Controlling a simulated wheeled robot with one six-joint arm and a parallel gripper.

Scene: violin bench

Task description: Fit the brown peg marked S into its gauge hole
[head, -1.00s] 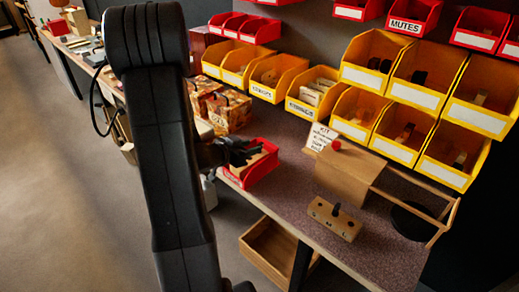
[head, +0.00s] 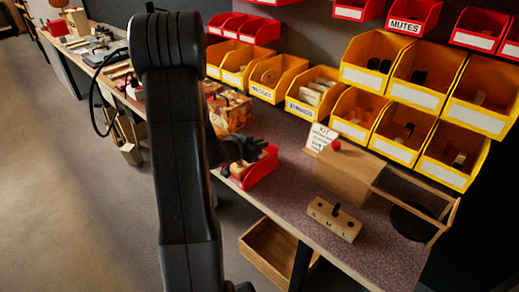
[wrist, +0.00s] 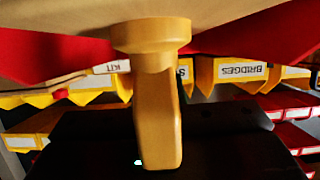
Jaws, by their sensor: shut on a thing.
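My gripper (head: 246,150) is black and sits at the red open bin (head: 262,170) on the bench. In the wrist view, a light tan wooden peg (wrist: 157,110) with a round collar and a flat shank stands in front of my gripper's dark body. My gripper is shut on it. No letter S shows on this peg, and its shade is lighter than brown. The gauge block (head: 345,224) is a wooden block with letters on its front face, lying to the right on the bench.
Yellow bins (head: 313,108) line the back. Bare bench lies between bin and block.

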